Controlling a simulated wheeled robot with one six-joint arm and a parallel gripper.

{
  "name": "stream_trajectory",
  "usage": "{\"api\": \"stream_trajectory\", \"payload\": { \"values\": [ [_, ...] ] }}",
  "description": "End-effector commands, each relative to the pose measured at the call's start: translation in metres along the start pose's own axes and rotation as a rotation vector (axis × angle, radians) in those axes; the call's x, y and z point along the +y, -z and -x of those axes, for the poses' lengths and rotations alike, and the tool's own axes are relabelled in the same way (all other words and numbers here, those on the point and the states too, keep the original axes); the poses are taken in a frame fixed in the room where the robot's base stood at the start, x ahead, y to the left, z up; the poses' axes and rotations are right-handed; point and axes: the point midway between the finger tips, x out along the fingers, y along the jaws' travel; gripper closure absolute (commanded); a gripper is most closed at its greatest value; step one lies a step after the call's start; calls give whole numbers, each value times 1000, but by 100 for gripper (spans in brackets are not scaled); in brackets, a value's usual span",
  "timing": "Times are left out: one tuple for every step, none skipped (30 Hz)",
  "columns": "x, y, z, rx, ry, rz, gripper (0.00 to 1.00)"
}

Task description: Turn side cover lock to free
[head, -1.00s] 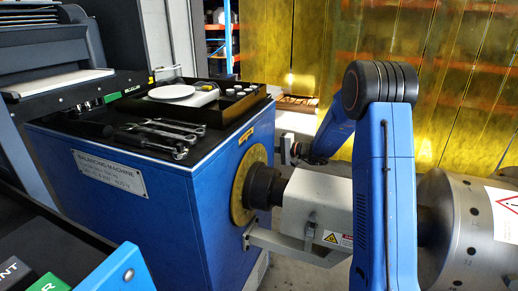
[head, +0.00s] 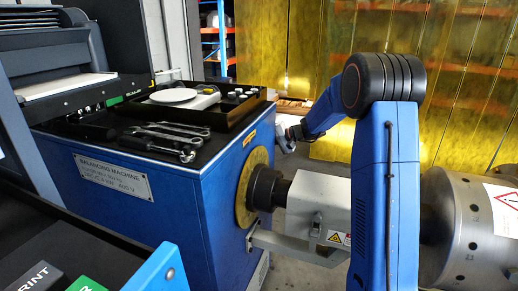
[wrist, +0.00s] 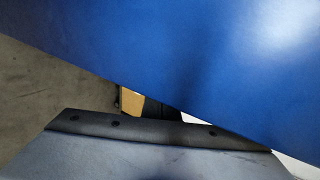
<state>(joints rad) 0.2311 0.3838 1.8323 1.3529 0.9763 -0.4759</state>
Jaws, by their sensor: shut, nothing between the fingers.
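The blue balancing machine (head: 195,190) stands at the left centre in the head view. I cannot make out a side cover lock in either view. My gripper (head: 285,141) is small and partly hidden behind the machine's far right corner, close to its right side. Its fingers are too small to make out clearly, and nothing shows held in it. In the wrist view a large plain blue surface (wrist: 190,55) fills the upper right. A dark strip with several holes (wrist: 150,132) crosses below it; I cannot tell what it belongs to.
A tray (head: 205,112) with a white disc and small parts, and several wrenches (head: 165,140), lie on the machine top. A yellow flange (head: 250,192) and shaft carry the steel rotor (head: 470,230) at right. Yellow curtains (head: 320,60) hang behind.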

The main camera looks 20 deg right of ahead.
Motion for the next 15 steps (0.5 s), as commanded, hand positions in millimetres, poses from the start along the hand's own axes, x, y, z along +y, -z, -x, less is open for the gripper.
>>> {"api": "stream_trajectory", "payload": {
  "values": [
    [-2, 0, 0, 1, -24, 3, 100],
    [-3, 0, 0, 0, -38, 3, 100],
    [-2, 0, -1, 0, -37, 0, 100],
    [-2, 0, -1, 0, -36, -1, 100],
    [-3, 0, -1, 0, -35, -1, 100],
    [-4, 0, -1, 0, -35, -1, 100],
    [-5, 0, -2, 0, -35, 0, 100],
    [-5, 0, -2, 0, -35, 0, 100],
    [-6, 0, -2, -1, -34, 0, 100],
    [-7, 0, -3, -1, -34, 0, 100],
    [-8, 0, -3, -1, -34, 0, 100],
    [-9, 0, -3, -1, -34, 0, 100],
    [-10, 0, -4, -1, -34, 0, 100],
    [-11, 0, -4, -1, -33, 0, 100],
    [-12, 0, -5, -1, -33, 0, 100]
  ]
}}
